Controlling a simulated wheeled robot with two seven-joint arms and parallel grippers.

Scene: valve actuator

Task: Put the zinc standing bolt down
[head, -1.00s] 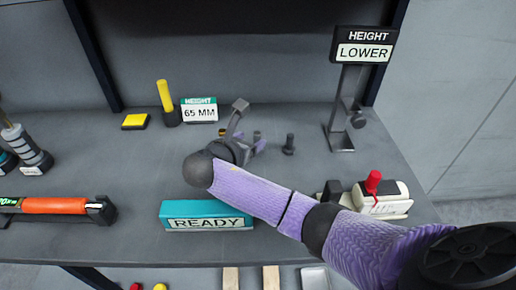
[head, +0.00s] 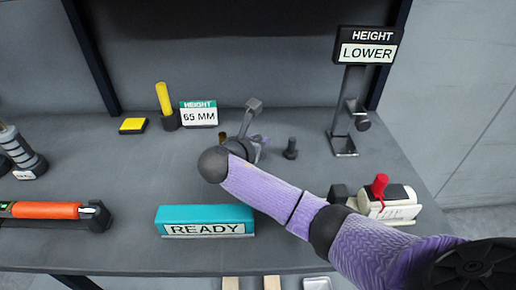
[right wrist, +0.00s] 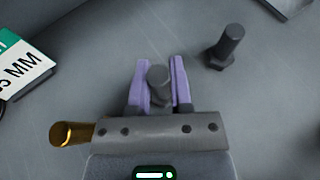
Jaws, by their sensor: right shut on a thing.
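My right gripper (head: 258,146) is low over the grey bench, behind the READY sign. In the right wrist view its two lilac fingers (right wrist: 160,88) are shut on a grey zinc bolt (right wrist: 158,77), which stands upright between them. Whether the bolt's foot touches the bench is hard to tell. In the head view the gripper hides this bolt. A darker bolt (head: 290,148) stands upright just right of the gripper, apart from it; it also shows in the right wrist view (right wrist: 228,46). My left gripper is out of view.
A brass bolt (right wrist: 72,134) is close on the gripper's left. The teal READY sign (head: 205,221) stands in front. A 65 MM card (head: 199,113) is back left, the LOWER sign stand (head: 346,146) back right, a red-knobbed device (head: 388,203) front right. The bench is clear between them.

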